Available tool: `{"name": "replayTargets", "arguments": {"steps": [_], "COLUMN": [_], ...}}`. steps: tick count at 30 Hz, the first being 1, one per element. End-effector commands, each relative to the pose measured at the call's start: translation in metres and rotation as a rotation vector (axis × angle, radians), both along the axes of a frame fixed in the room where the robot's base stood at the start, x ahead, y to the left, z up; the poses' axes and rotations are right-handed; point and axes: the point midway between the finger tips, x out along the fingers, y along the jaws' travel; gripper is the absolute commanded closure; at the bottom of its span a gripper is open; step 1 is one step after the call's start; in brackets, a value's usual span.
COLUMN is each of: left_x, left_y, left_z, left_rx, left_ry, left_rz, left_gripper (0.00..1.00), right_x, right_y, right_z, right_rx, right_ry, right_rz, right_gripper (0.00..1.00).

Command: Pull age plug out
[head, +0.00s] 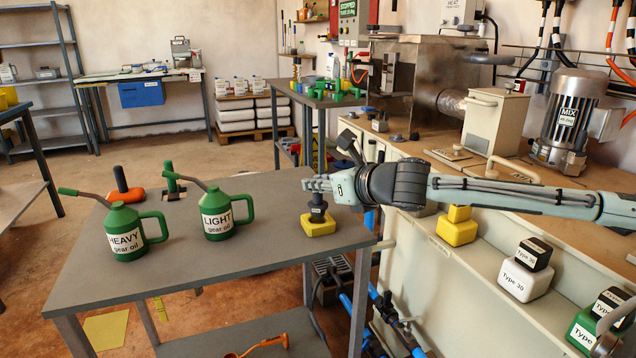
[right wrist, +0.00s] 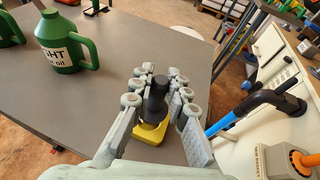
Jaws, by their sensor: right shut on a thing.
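No label reading "age" can be made out in either view. My right gripper (head: 318,186) is shut on the black handle (head: 318,209) of a yellow-based plug (head: 318,227). The plug is upright at the right end of the grey table (head: 240,262). In the right wrist view, the fingers lie on both sides of the black handle (right wrist: 157,97), above the yellow base (right wrist: 148,134). Whether the base touches the tabletop is hard to tell. An orange-based plug with a black handle (head: 121,182) and a green plug (head: 171,177) stand farther left. My left gripper is not in view.
Two green oil cans, heavy (head: 126,233) and light (head: 217,212), stand on the table to the left. A beige machine bench (head: 440,270) on the right has a shelf holding a yellow plug (head: 457,228) and Type 30 block (head: 524,281). The table's middle front is clear.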

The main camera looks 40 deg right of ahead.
Motion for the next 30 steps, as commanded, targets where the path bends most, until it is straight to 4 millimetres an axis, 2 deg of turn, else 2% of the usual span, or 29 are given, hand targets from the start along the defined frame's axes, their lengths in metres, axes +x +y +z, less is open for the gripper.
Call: {"name": "replayTargets", "arguments": {"steps": [14,30], "left_x": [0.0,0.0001], "left_y": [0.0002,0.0], "left_z": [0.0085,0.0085], "left_rx": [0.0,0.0], "left_ry": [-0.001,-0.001], "left_rz": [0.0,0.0], "left_gripper": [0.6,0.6], "right_x": [0.0,0.0], "right_y": [0.0,0.0001], "right_z": [0.0014,0.0005], "right_rx": [0.0,0.0], "right_ry": [0.0,-0.001], "right_rz": [0.0,0.0], "right_gripper": [1.0,1.0]}}
